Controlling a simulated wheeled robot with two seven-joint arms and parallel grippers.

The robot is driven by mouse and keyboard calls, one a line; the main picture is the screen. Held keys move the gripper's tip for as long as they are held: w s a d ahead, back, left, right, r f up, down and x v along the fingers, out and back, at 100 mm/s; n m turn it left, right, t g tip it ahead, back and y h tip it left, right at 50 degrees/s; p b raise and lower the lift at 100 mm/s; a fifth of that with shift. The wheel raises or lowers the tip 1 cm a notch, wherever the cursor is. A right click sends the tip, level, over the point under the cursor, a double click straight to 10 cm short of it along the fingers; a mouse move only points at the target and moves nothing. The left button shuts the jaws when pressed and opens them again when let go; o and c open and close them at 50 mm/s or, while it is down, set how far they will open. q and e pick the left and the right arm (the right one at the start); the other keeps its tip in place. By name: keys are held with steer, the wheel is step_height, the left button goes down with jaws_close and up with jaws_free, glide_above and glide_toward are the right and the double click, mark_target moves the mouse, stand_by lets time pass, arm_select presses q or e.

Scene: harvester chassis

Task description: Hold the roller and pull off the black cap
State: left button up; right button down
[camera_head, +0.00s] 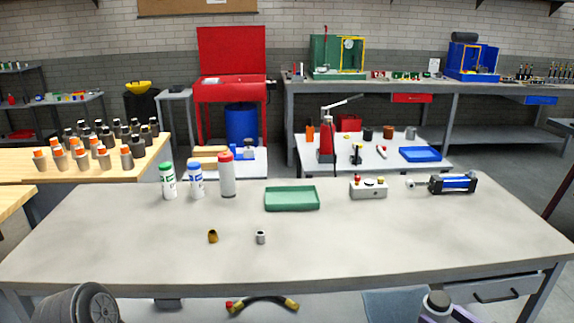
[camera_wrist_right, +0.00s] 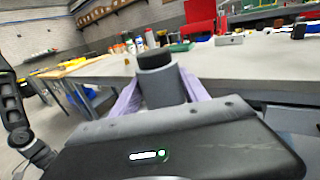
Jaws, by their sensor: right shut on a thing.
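My right gripper (camera_wrist_right: 160,92), with pale purple fingers, is shut on the roller, a grey cylinder (camera_wrist_right: 160,84) standing upright between the fingers. The black cap (camera_wrist_right: 155,61) sits on the roller's upper end, clear of the fingers. In the head view my right gripper (camera_head: 446,314) and the roller's top show at the bottom edge, in front of the table; most of the roller is cut off there. My left gripper is not in view.
The grey table (camera_head: 330,235) lies beyond the roller, with its front mostly clear. On it stand several bottles (camera_head: 227,175), a green tray (camera_head: 292,198), a small grey box (camera_head: 369,189) and two small rings or cups (camera_head: 213,236). More capped cylinders (camera_head: 103,147) stand on the left bench.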

steer(key=w+a+f+m+t+h, duration=0.2)
steer(key=w+a+m+t+h, duration=0.15)
steer(key=w+m+h, duration=0.4)
steer(key=w+a+h, duration=0.2)
steer(key=a, duration=0.6)
steer(key=shift+a+f+n, duration=0.15)
steer(key=shift+a+n, duration=0.2)
steer(key=shift+g, duration=0.25)
steer(key=shift+d+f+h, duration=0.1)
steer(key=shift+d+h, duration=0.05)
steer(key=shift+h, duration=0.1)
steer(key=s+a+f+n+g+y, duration=0.2)
steer(key=s+a+f+n+y, duration=0.1)
steer(key=a, duration=0.4)
steer(key=s+a+f+n+g+y, duration=0.2)
steer(key=a+f+n+y, duration=0.3)
steer(key=a+y, duration=0.3)
steer(key=shift+s+a+f+y, duration=0.2)
steer(key=shift+s+f+y, duration=0.15)
steer(key=shift+s, duration=0.45)
